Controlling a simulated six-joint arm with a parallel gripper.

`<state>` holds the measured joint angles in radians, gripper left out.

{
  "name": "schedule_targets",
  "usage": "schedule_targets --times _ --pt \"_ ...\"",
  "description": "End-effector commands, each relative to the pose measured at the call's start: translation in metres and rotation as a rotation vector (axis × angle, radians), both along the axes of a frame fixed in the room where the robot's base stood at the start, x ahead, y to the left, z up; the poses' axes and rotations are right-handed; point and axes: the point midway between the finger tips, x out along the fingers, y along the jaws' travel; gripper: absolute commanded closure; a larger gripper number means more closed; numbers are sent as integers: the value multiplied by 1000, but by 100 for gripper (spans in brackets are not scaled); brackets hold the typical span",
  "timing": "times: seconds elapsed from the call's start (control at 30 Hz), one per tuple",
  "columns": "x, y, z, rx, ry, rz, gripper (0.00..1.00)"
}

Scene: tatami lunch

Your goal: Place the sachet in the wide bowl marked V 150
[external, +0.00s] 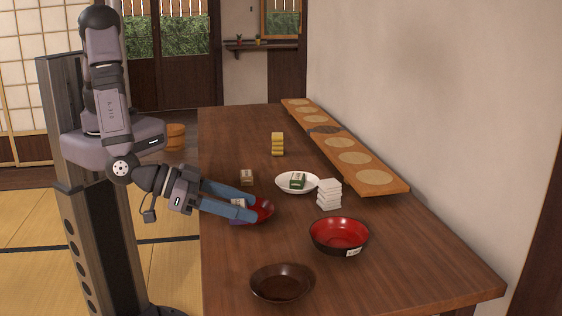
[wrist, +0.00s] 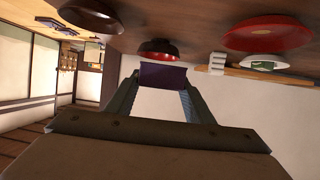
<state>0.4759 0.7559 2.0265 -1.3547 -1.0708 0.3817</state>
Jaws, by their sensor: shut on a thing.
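My gripper (external: 243,211) is shut on a purple sachet (wrist: 163,76), held between its fingertips above the left side of the table. In the external view the fingers hide much of the sachet. A wide black bowl with a red inside (external: 340,234) stands to the right and nearer; it carries a white tag too small to read. It also shows in the wrist view (wrist: 158,50).
A dark brown bowl (external: 281,284) stands at the near edge. A white dish (external: 283,190) holds a green packet (external: 297,181). A white stack (external: 329,194), a small tan box (external: 246,177) and a yellow stack (external: 278,144) stand around it. A long board (external: 370,161) lies along the wall.

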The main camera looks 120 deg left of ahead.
Motion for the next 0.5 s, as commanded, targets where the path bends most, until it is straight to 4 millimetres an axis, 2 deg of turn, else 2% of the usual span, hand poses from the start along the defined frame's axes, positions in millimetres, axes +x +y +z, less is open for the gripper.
schedule_targets --times 0.17,0.27,0.37,0.5 --pt "0 6 -2 0 0 12 73" --pt "0 19 -8 0 0 38 73" --pt "0 40 -17 0 0 80 73" --pt "4 82 -29 -3 -6 168 73"
